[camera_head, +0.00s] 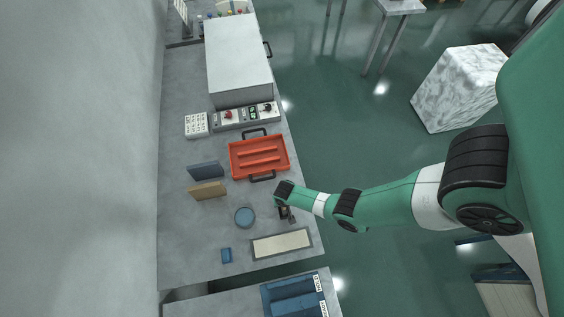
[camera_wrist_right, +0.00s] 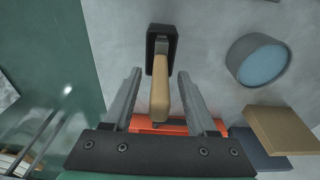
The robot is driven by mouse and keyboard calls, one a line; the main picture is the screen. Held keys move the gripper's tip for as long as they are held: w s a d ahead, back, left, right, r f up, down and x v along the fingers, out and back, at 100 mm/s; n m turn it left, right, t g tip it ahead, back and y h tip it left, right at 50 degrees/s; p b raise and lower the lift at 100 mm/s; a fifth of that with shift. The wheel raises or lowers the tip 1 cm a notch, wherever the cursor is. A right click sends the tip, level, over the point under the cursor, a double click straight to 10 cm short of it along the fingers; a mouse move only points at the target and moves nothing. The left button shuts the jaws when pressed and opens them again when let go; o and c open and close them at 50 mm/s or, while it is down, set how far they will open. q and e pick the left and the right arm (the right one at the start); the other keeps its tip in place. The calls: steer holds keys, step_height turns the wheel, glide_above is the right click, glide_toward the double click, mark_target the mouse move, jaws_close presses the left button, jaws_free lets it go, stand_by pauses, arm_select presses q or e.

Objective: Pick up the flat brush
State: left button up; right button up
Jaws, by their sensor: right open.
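The flat brush, with a tan handle (camera_wrist_right: 160,92) and a dark head (camera_wrist_right: 161,42), shows in the right wrist view. Its head is at the top of the picture, and its handle runs down between my right gripper's fingers (camera_wrist_right: 159,76). The right gripper is open, with one finger on each side of the handle and a visible gap on both sides. I cannot tell how high the fingertips are above the table. In the head view the right gripper (camera_head: 287,213) is over the table's right edge area, and the brush cannot be made out clearly there. My left gripper is not in view.
An orange tray (camera_head: 233,160) with dark handles lies beyond the gripper. A round blue dish (camera_head: 244,216), a tan block (camera_head: 207,190) and a dark blue block (camera_head: 205,170) stand to the left. A framed pale panel (camera_head: 282,244) lies nearer on the table.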

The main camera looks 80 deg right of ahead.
steer(key=shift+f, duration=0.15)
steer(key=shift+c, duration=0.3)
jaws_close()
